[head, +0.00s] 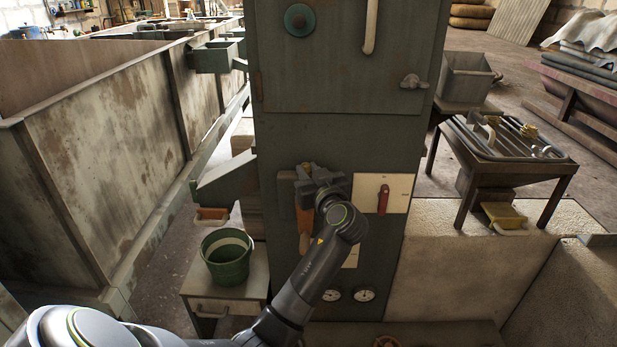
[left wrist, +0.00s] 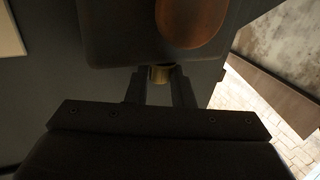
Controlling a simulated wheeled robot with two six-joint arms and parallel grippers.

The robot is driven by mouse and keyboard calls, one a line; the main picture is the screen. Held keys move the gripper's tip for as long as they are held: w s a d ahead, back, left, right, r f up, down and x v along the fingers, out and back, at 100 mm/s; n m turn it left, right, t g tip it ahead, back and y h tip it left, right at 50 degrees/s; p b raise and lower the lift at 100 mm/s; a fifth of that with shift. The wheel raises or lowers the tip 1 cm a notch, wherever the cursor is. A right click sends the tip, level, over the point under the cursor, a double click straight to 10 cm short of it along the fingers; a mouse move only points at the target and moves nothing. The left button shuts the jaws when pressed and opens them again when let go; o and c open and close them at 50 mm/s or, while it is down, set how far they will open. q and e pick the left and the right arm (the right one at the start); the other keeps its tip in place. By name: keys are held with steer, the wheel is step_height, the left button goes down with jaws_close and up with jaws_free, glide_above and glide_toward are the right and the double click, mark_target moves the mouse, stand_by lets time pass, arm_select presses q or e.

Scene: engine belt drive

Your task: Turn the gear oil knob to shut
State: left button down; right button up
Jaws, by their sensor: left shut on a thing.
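My left gripper (head: 312,180) is at the front of the grey-green machine cabinet (head: 340,130). In the left wrist view its two fingers (left wrist: 160,90) are shut on a small brass-coloured knob (left wrist: 160,73), of which only a short part shows. The knob sits at the edge of a dark block (left wrist: 120,35) that bears an orange-brown handle (left wrist: 190,18). In the head view this handle (head: 304,225) hangs just below my gripper, and the gripper hides the knob. No marking for open or shut can be read. My right gripper is not in view.
A red lever (head: 383,198) on a pale plate is close to the right of my gripper. Two gauges (head: 364,295) are below. A green bucket (head: 227,257) stands on a small cabinet at left. A metal table (head: 540,165) stands at right.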

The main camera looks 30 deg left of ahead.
arm_select(q)
steer(key=c, duration=1.3)
jaws_free()
steer(key=shift+o, duration=0.2)
steer(key=shift+r, duration=0.1)
